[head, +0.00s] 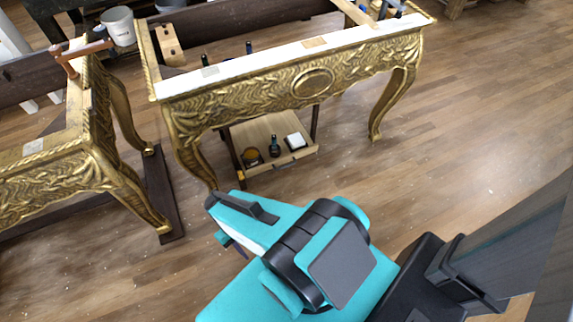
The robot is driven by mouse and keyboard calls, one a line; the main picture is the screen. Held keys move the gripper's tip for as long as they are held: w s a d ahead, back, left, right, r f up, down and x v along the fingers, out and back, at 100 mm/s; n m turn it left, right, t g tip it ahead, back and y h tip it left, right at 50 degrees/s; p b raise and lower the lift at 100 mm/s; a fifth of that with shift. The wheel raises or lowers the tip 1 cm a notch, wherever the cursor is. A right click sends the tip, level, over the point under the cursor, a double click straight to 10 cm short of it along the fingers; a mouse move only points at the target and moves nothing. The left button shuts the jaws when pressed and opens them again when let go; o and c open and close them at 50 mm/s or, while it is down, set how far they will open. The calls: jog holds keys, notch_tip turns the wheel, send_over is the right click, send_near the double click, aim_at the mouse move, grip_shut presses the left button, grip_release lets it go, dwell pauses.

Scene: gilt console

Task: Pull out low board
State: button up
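The low board (262,133) is a light wooden shelf or tray beneath the gilt console (313,84). It has a raised front edge with a small dark handle (287,164). A dark and amber jar (252,157), a dark bottle (274,146) and a white block (295,141) stand on it. My teal arm comes in from the lower right. My gripper (222,221) is at the arm's left end, in front of and below the board in the picture, apparently apart from it. The arm partly hides it, and its opening is unclear.
A second gilt piece (50,177) stands at the left, its leg by a dark floor beam (160,190). The console's front legs (389,100) flank the board. Tools and a mug (118,27) are above. Wooden floor (455,130) is clear at the right.

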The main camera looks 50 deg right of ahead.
jog(key=w+d+f+m+t+y+b, duration=0.2)
jog(key=w+d+f+m+b, duration=0.35)
jog(key=w+d+b, duration=0.35)
jog(key=w+d+f+m+t+y+b, duration=0.2)
jog(key=w+d+f+m+b, duration=0.35)
jog(key=w+d+b, duration=0.35)
jog(key=w+d+r+m+t+b, duration=0.1)
jog(key=d+m+b, duration=0.4)
jog(key=d, duration=1.1)
jog(key=d+r+m+t+b, duration=0.1)
jog(key=d+m+t+b, duration=0.3)
jog(key=d, duration=1.3)
jog(key=m+b, duration=0.1)
jog(key=b, duration=0.3)
jog(key=shift+w+r+m+h, duration=0.3)
jog(key=shift+w+r+m, duration=0.05)
jog(key=shift+m, duration=0.05)
jog(key=shift+f+b, duration=0.1)
jog(key=shift+b, duration=0.2)
jog(key=b+x, duration=0.5)
jog(key=x, duration=0.8)
jog(key=shift+a+f+b, duration=0.2)
jog(key=shift+f+b, duration=0.15)
